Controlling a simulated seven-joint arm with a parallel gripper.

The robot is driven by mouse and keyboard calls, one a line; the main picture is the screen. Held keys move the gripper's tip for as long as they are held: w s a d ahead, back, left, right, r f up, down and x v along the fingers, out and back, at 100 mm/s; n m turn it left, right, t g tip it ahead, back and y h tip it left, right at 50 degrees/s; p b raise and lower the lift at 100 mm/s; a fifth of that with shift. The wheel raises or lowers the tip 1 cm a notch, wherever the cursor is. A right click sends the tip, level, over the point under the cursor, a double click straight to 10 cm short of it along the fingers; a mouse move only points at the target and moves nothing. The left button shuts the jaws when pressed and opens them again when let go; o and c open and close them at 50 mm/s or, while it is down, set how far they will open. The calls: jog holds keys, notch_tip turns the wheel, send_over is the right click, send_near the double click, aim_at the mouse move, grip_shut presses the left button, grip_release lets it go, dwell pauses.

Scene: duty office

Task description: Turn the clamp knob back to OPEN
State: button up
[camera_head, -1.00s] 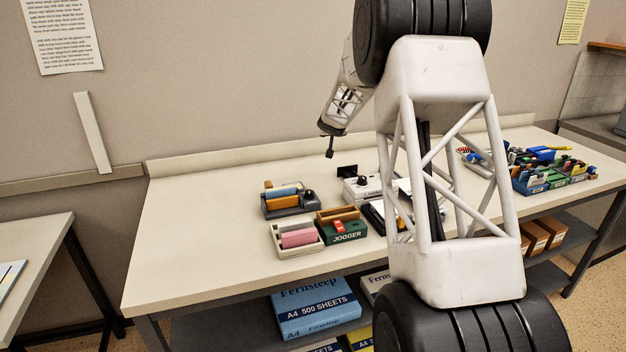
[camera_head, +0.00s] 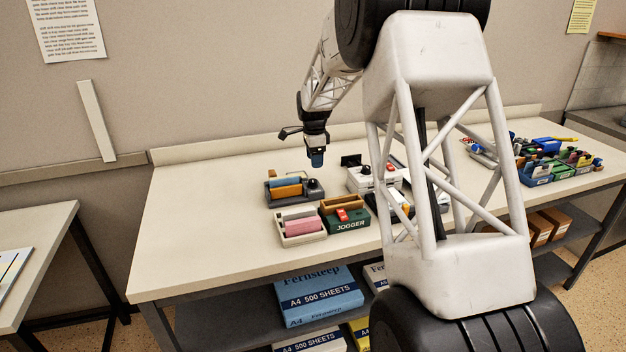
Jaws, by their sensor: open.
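A grey device (camera_head: 290,198) with blue and orange bars sits on the bench, and a small dark knob (camera_head: 312,184) stands at its right end. A white device (camera_head: 374,180) behind and to the right also has a dark knob (camera_head: 365,170). I cannot read which one is the clamp knob, nor any OPEN mark. My gripper (camera_head: 317,160) points down with blue at its tip, just above the grey device's knob in the picture. It looks apart from the knob. The gap between its fingers is too small to see.
A green box marked JOGGER (camera_head: 345,218) and a pale tray (camera_head: 298,231) with a pink block stand in front. Blue and green bins (camera_head: 540,170) are at the right. The bench's left part (camera_head: 205,220) is clear. My arm hides part of the bench's middle.

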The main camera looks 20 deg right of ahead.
aim_at(313, 180)
jog(key=shift+s+a, duration=0.25)
jog(key=shift+a, duration=0.15)
jog(key=shift+f, duration=0.1)
jog(key=shift+s+f, duration=0.1)
jog(key=shift+f, duration=3.65)
jog(key=shift+c, duration=0.2)
jog(key=c, duration=0.9)
jog(key=shift+n, duration=1.4)
